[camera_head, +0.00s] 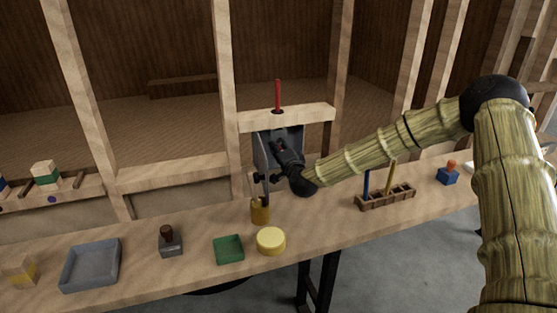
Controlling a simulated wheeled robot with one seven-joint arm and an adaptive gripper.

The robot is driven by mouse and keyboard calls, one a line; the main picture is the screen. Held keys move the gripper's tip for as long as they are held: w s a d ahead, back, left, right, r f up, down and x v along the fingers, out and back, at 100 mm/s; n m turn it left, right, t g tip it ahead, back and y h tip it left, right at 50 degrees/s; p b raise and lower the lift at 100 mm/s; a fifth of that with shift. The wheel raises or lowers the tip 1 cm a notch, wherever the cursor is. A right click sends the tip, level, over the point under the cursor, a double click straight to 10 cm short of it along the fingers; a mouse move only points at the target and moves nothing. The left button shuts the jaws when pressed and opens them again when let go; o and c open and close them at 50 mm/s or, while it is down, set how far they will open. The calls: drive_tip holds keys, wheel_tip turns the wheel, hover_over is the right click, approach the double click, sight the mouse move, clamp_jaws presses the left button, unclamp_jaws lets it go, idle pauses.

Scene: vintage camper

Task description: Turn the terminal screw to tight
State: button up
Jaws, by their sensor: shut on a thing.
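My gripper (279,145) is dark and reaches from the wrist up and to the left, in front of a grey panel (294,134) under the wooden crosspiece. It is shut at the panel, on what seems to be the terminal screw. The screw itself is hidden behind the fingers, so I cannot see its turn or how tight it sits.
A red upright rod (278,93) rises above the crosspiece. Below the panel stands a brass-coloured cylinder (260,212). The bench also holds a yellow disc (271,239), green tray (228,249), grey tray (91,265), and wooden rack (384,200). Wooden posts flank the panel.

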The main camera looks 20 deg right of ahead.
drive_tip(key=m+b, duration=0.1)
drive_tip(key=b, duration=0.1)
drive_tip(key=m+b, duration=0.2)
drive_tip(key=shift+d+f+m, duration=0.2)
drive_tip(key=shift+f+m, duration=0.1)
drive_tip(key=shift+f, duration=0.1)
drive_tip(key=m+b, duration=0.3)
drive_tip(key=b, duration=0.1)
drive_tip(key=shift+r, duration=0.2)
drive_tip(key=shift+r+m+b, duration=0.1)
drive_tip(key=shift+m+b, duration=0.2)
drive_tip(key=shift+m, duration=0.1)
drive_tip(key=o, duration=1.1)
drive_tip(key=shift+d, duration=0.15)
drive_tip(key=shift+c, duration=0.2)
drive_tip(key=shift+a, duration=0.25)
drive_tip(key=shift+s, duration=0.1)
drive_tip(key=s, duration=0.7)
drive_tip(key=shift+s+d, duration=0.3)
drive_tip(key=shift+s, duration=0.05)
